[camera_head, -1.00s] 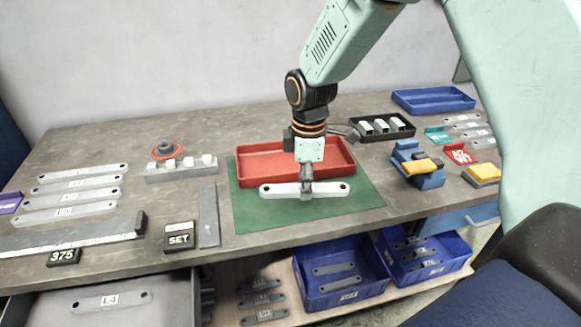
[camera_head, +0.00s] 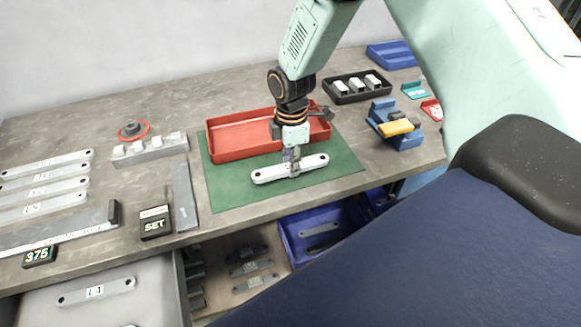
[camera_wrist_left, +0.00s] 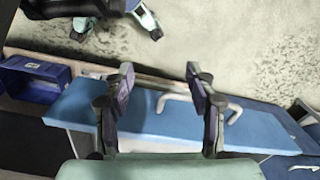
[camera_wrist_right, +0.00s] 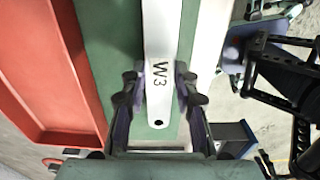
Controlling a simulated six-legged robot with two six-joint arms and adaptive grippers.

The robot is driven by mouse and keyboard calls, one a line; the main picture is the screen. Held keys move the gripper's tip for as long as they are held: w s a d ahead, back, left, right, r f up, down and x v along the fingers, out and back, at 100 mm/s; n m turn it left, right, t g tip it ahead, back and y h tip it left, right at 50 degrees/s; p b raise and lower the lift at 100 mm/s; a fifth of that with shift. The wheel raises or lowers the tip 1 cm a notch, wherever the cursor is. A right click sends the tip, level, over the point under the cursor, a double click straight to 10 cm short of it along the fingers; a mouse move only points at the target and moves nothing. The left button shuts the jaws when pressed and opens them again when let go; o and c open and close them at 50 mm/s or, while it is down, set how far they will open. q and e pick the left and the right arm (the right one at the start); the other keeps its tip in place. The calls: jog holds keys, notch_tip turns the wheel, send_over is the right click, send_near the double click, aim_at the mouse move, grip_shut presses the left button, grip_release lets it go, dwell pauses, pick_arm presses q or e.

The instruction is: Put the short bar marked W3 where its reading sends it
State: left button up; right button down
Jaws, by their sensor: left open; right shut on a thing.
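The short white bar marked W3 (camera_head: 268,174) lies crosswise over the green mat (camera_head: 232,192), in front of the red tray (camera_head: 222,153). My right gripper (camera_head: 293,157) is shut on the bar near its middle, pointing down. I cannot tell whether the bar touches the mat. In the right wrist view the bar (camera_wrist_right: 160,35) runs between the fingers, with the W3 label and one end hole showing. My left gripper (camera_wrist_left: 162,80) is open and empty in the left wrist view, above a blue surface (camera_wrist_left: 155,112); it is outside the head view.
Several long bars (camera_head: 45,187) lie at the left, near a rule with a 375 display (camera_head: 39,256) and a SET block (camera_head: 155,222). A grey stepped block (camera_head: 150,150) stands behind. At the right are a black tray (camera_head: 350,97) and a blue fixture (camera_head: 400,138) with a yellow piece.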

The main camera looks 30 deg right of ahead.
aim_at(287, 168)
jog(key=shift+s+a+f, duration=0.15)
jog(key=shift+a+f, duration=0.75)
jog(key=shift+f, duration=0.05)
jog(key=shift+d+f, duration=0.15)
jog(key=shift+d, duration=0.3)
jog(key=c, duration=1.3)
grip_release()
jog(key=shift+d+f, duration=0.2)
jog(key=shift+d, duration=0.1)
jog(key=shift+o, duration=1.4)
jog(key=shift+a+r, duration=0.3)
jog(key=shift+a, duration=0.3)
jog(key=shift+d+f, duration=0.1)
jog(key=shift+d, duration=0.3)
jog(key=shift+w+d+r, duration=0.1)
jog(key=shift+w+r, duration=0.1)
jog(key=shift+r, duration=0.15)
jog(key=r, duration=0.4)
jog(key=a+r, duration=0.1)
jog(key=r, duration=0.2)
jog(key=shift+s, duration=0.1)
pick_arm(q)
jog(key=shift+s+a, duration=0.2)
jog(key=shift+a, duration=0.35)
pick_arm(e)
notch_tip(287, 168, up, 4)
jog(key=shift+d+r, duration=0.15)
jog(key=shift+r, duration=0.05)
